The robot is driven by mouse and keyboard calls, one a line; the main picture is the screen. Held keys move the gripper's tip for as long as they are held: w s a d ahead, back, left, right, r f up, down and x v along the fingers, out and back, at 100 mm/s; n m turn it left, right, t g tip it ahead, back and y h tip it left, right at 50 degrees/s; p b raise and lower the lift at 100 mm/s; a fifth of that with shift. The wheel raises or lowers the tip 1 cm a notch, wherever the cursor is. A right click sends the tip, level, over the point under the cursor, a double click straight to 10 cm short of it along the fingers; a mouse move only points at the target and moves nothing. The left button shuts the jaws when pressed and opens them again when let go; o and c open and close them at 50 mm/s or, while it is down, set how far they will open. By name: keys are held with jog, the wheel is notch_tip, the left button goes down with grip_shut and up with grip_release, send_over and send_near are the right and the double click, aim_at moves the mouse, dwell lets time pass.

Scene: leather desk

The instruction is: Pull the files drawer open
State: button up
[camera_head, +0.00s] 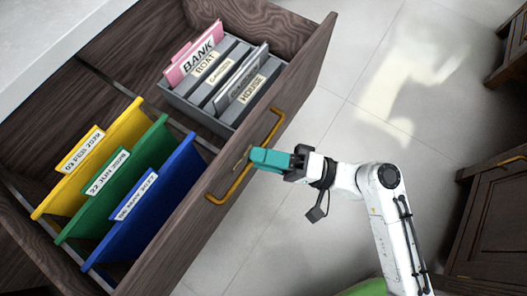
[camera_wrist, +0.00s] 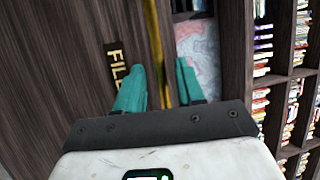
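The files drawer (camera_head: 315,72) is dark wood and stands pulled out in the head view, its inside exposed. Its long brass handle (camera_head: 230,191) runs along the front. My gripper (camera_head: 256,158) has teal fingers and is at the middle of the handle, hiding part of it. In the wrist view my gripper (camera_wrist: 160,75) has one finger on each side of the handle (camera_wrist: 154,35), with narrow gaps showing, so it looks open around the bar. A black label with gold letters reading "FILE" (camera_wrist: 115,65) is on the drawer front; its end is hidden.
Yellow (camera_head: 105,150), green (camera_head: 120,185) and blue (camera_head: 150,215) hanging files are in the drawer, with a grey divided box (camera_head: 212,92) of labelled cards behind. Pale tiled floor (camera_head: 330,110) lies clear in front. Dark wooden furniture (camera_head: 490,220) stands at the right.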

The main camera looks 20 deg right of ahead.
jog(key=shift+d, duration=0.1)
jog(key=v, duration=1)
jog(key=shift+s+d, duration=0.2)
jog(key=shift+s, duration=0.05)
jog(key=shift+f, duration=0.15)
